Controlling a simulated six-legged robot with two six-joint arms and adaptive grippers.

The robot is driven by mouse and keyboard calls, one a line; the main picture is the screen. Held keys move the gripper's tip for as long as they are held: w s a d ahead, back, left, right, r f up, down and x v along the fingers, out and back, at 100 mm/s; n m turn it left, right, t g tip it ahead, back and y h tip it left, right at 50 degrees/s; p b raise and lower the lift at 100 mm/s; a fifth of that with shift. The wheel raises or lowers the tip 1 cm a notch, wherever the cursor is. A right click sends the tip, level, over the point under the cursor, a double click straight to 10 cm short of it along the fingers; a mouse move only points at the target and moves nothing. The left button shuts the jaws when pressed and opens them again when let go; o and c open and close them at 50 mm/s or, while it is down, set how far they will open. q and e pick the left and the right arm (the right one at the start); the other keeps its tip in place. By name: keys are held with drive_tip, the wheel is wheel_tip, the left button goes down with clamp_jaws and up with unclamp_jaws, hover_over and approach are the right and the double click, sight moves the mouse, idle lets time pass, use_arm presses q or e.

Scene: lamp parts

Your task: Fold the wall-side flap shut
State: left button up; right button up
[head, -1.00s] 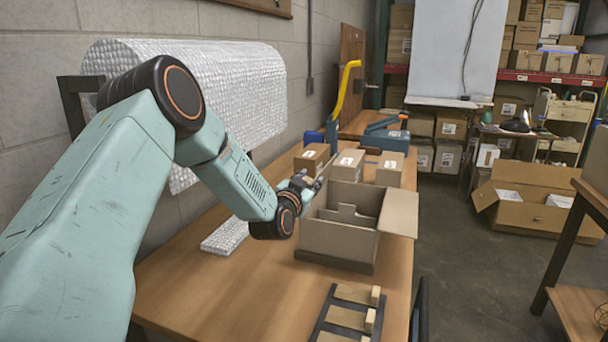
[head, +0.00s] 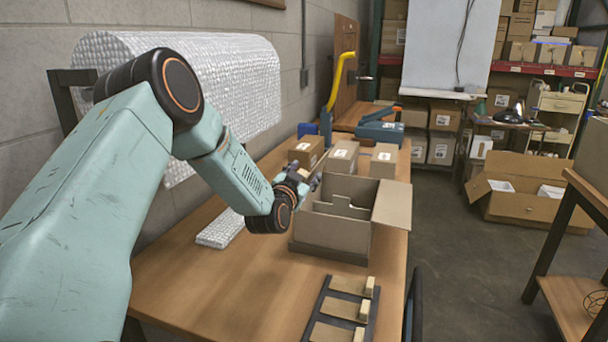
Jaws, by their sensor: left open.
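An open cardboard box (head: 331,236) stands on the wooden table (head: 196,287). Its right-hand flap (head: 392,204) sticks out to the right, away from the wall. My left gripper (head: 302,176) is open at the box's upper left edge, on the wall side. A thin tan edge (head: 317,168) rises by its fingers and looks like the wall-side flap, mostly hidden by the gripper. I cannot tell whether the fingers touch it. Inside the box, a cardboard divider (head: 340,206) shows. My right gripper is out of view.
Several small closed cartons (head: 343,158) stand behind the box. A bubble-wrap roll (head: 225,85) hangs along the wall, and a folded piece (head: 219,229) lies on the table. A dark rack with tan blocks (head: 343,309) lies in front. A blue toolbox (head: 381,134) stands farther back.

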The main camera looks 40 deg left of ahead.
use_arm(q)
drive_tip(key=shift+s+d, duration=0.1)
drive_tip(key=v, duration=1.2)
drive_tip(key=shift+r, duration=0.1)
